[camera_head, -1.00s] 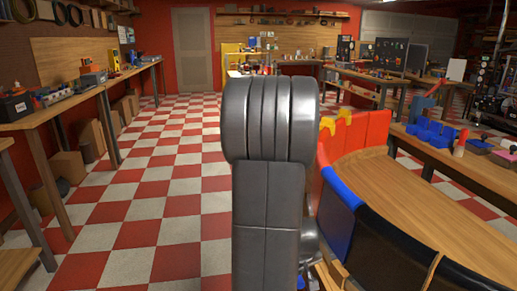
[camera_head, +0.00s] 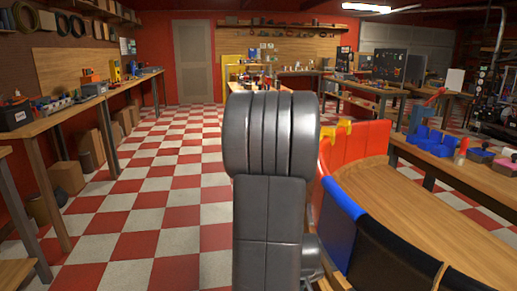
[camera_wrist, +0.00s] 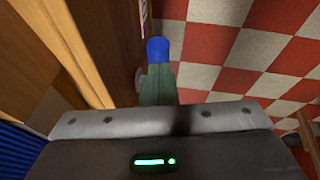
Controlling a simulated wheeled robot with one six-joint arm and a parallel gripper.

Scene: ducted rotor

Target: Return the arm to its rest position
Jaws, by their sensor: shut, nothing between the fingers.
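My arm (camera_head: 268,200) stands in the middle of the head view, with its dark grey links folded upright close to the camera. My gripper (camera_wrist: 158,48) shows in the wrist view. Its narrow green fingers with blue tips are together, with nothing held between them. They point towards the red and white checkered floor beside a wooden surface. The gripper does not show in the head view.
A curved wooden bench (camera_head: 440,210) with red, blue and black panels stands close on the right. A long workbench (camera_head: 85,108) with tools lines the left, with boxes (camera_head: 67,176) beneath. The checkered floor (camera_head: 150,200) between is clear.

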